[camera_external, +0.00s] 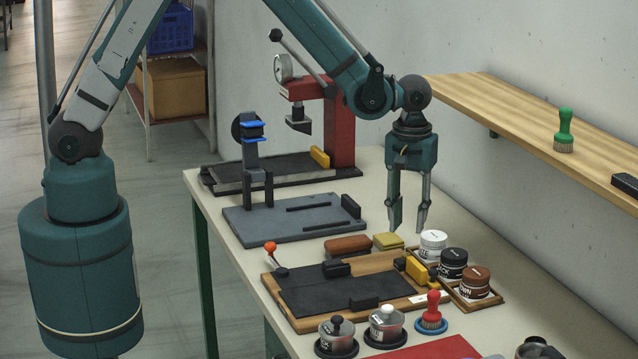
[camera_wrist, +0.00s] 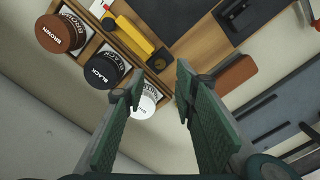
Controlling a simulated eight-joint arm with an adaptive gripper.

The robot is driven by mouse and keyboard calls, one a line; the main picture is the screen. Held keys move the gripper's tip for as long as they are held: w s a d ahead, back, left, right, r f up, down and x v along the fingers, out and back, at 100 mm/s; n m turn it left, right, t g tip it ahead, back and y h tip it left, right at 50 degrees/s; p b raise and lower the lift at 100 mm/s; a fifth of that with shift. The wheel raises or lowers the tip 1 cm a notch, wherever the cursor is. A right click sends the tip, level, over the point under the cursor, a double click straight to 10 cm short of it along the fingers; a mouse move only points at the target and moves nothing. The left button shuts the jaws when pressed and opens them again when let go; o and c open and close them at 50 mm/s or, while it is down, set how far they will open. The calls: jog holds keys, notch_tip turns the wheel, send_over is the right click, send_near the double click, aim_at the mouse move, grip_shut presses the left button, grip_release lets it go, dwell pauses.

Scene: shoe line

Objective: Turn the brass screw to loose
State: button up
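A wooden board (camera_external: 301,323) with a dark mat (camera_external: 330,296) lies on the bench and bears an orange-knobbed lever (camera_external: 270,247). A yellow block (camera_external: 417,270) with black parts stands at the board's far right edge; it also shows in the wrist view (camera_wrist: 133,36). My gripper (camera_external: 408,223) points down above the bench, behind the yellow block and near the white-lidded jar, empty. Its fingers (camera_wrist: 160,82) are apart in the wrist view, with the white-lidded jar (camera_wrist: 144,107) partly hidden behind one finger.
White (camera_external: 433,240), black (camera_external: 454,258) and brown (camera_external: 475,278) jars stand in a tray right of the board. A brown brush block (camera_external: 347,246) and a yellow sponge (camera_external: 388,241) lie behind it. A red press (camera_external: 341,130) stands at the back; a wooden shelf (camera_external: 510,115) overhangs the right.

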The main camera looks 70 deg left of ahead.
aim_at(406, 253)
jog(key=shift+f+p, duration=0.3)
jog(key=shift+f, duration=3.45)
jog(key=c, duration=0.9)
